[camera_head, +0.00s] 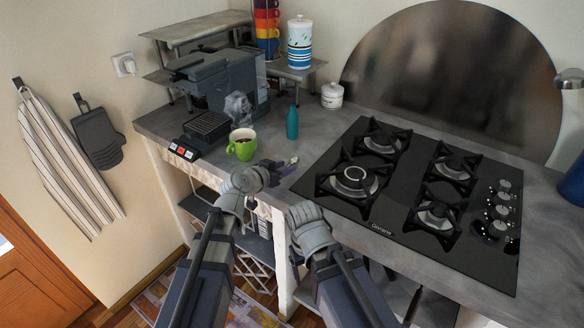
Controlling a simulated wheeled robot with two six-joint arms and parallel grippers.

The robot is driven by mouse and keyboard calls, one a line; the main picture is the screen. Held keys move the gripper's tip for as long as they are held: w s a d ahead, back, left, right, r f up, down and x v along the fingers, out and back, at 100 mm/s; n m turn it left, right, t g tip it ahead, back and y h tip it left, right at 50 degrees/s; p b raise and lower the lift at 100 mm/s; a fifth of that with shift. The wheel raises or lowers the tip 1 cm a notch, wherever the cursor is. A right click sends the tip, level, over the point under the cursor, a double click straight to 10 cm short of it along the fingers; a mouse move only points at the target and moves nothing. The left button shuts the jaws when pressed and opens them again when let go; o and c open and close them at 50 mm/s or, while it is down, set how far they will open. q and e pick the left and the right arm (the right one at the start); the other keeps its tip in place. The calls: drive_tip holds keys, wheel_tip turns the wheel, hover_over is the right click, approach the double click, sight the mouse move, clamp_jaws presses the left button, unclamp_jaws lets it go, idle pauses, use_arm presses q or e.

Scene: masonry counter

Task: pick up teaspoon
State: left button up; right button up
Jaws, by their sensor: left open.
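My left gripper (278,168) is open over the counter, just in front of and to the right of the green mug. A small pale and purplish thing (291,162) lies right at its fingertips. It may be the teaspoon, but it is too small and too covered to be sure. I cannot tell whether the fingers touch it. My right arm's wrist shows at the counter's front edge; its fingers do not show.
A green mug (242,144) with dark contents stands left of the left gripper. A teal bottle (292,122) stands behind. A coffee machine (228,84) is at the back left. A black gas hob (398,222) fills the right. A white lidded jar (332,96) stands behind.

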use_arm(q)
clamp_jaws()
idle(0.3)
idle(0.3)
